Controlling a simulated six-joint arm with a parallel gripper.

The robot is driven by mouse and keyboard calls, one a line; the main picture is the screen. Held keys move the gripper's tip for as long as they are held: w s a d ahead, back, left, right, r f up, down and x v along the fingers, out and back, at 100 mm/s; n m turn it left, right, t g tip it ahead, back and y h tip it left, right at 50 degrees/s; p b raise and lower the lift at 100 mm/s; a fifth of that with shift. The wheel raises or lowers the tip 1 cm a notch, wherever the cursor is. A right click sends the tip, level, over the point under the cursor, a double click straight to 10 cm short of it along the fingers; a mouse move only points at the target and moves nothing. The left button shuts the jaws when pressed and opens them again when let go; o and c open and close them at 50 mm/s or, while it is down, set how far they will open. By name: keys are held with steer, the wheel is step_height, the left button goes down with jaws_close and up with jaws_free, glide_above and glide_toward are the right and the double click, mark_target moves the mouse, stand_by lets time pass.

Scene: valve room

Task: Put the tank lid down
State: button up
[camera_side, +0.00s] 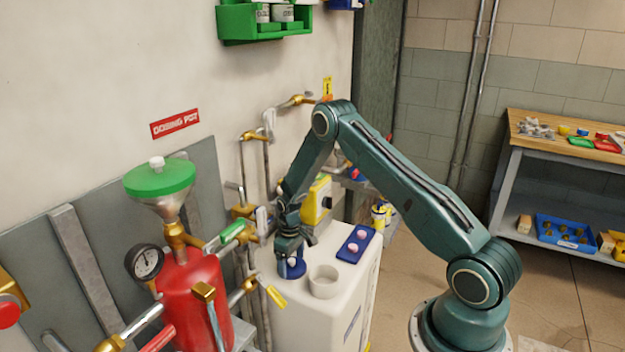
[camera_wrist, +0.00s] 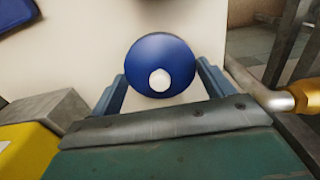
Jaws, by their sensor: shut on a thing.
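The tank lid is a round blue disc with a pale knob, seen from above in the wrist view (camera_wrist: 160,52). In the side view the lid (camera_side: 293,271) shows low under my gripper (camera_side: 290,256), left of the white tank's (camera_side: 310,318) round open neck (camera_side: 324,280). My gripper's two blue fingers (camera_wrist: 160,72) lie on either side of the lid and are shut on it. The lid is at or just over the tank's pale top; I cannot tell whether it touches. Its underside is hidden.
A yellow pump unit (camera_side: 317,200) stands behind.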

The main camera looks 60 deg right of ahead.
mark_target(291, 259)
steer(key=o, duration=0.9)
steer(key=shift+r, duration=0.1)
step_height(291, 259, up, 12)
stand_by(0.6)
steer(key=shift+r, duration=0.1)
